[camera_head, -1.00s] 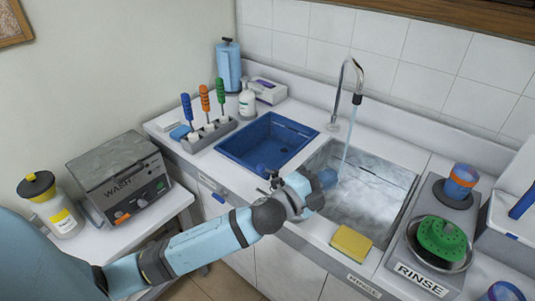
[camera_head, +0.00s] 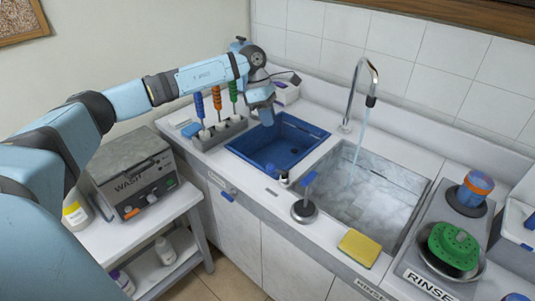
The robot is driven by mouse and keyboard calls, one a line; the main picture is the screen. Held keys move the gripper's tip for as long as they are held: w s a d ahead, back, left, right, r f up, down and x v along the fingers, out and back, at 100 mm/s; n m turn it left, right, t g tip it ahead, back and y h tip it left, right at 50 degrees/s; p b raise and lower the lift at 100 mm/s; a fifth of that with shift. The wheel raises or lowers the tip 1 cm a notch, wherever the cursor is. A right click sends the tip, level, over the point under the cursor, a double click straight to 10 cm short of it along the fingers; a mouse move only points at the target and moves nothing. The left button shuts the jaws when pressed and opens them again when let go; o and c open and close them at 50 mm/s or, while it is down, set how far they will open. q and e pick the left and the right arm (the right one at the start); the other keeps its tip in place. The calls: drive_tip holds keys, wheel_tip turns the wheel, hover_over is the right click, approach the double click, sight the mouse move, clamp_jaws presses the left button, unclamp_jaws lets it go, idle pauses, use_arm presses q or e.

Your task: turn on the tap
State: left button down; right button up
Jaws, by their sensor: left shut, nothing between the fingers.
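The silver tap (camera_head: 370,82) curves over the sink (camera_head: 415,192) at the back of the counter. A thin stream of water (camera_head: 360,140) runs from its spout into the sink, which holds water. A lever with a blue top and a round metal base (camera_head: 304,211) stands on the counter's front edge, beside the sink. My left gripper (camera_head: 267,118) is shut and empty above the back left of the blue basin (camera_head: 284,165), well clear of the tap and the lever. My right gripper is out of view.
A rack (camera_head: 222,133) with blue, orange and green-handled tools stands left of the basin. A yellow sponge (camera_head: 359,248) lies at the front. A green item (camera_head: 453,245) and an orange-and-blue cup (camera_head: 474,188) sit at the right. The WASH machine (camera_head: 135,175) is at left.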

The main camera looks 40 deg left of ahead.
use_arm(q)
drive_tip(key=a+y, duration=0.1)
drive_tip(key=a, duration=0.2)
drive_tip(key=p, duration=0.3)
hover_over(278, 171)
drive_tip(key=a, duration=0.3)
drive_tip(key=shift+f, duration=4.7)
drive_tip(key=shift+s+a, duration=0.1)
drive_tip(key=shift+s, duration=0.3)
drive_tip(key=shift+s+d+f+g+b, duration=0.15)
drive_tip(key=shift+s+f+b, duration=0.05)
drive_tip(key=shift+s+f, duration=0.2)
drive_tip(key=shift+s+d+f+g+b, duration=0.15)
drive_tip(key=shift+s+f, duration=0.1)
drive_tip(key=shift+s, duration=0.25)
drive_tip(key=shift+w, duration=0.15)
